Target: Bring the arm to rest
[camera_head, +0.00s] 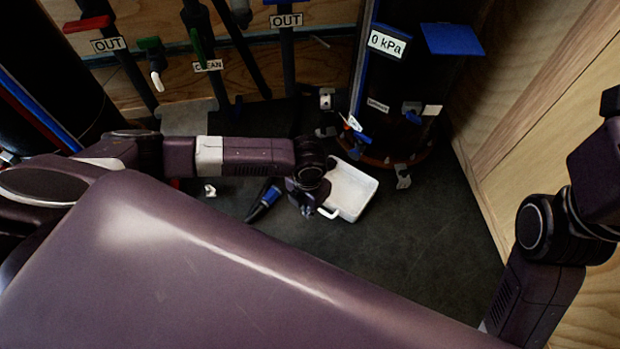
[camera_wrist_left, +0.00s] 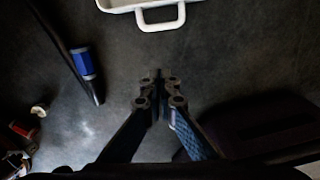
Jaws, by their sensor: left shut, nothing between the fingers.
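My left arm (camera_head: 245,157) reaches in from the left in the head view, and its wrist hangs over the dark floor. My left gripper (camera_head: 308,210) points down just left of a white tray. In the left wrist view the left gripper (camera_wrist_left: 158,80) is shut, its fingertips together with nothing between them. The floor lies below it. My right arm (camera_head: 545,250) is at the right edge of the head view, near the wooden wall. The right gripper is out of view.
The white tray (camera_head: 352,192) with a handle lies on the floor; its handle (camera_wrist_left: 163,24) is ahead of the fingertips. A dark tool with a blue band (camera_wrist_left: 82,63) lies to the left. A tank with a 0 kPa sign (camera_head: 387,43) stands behind. Floor right of the tray is clear.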

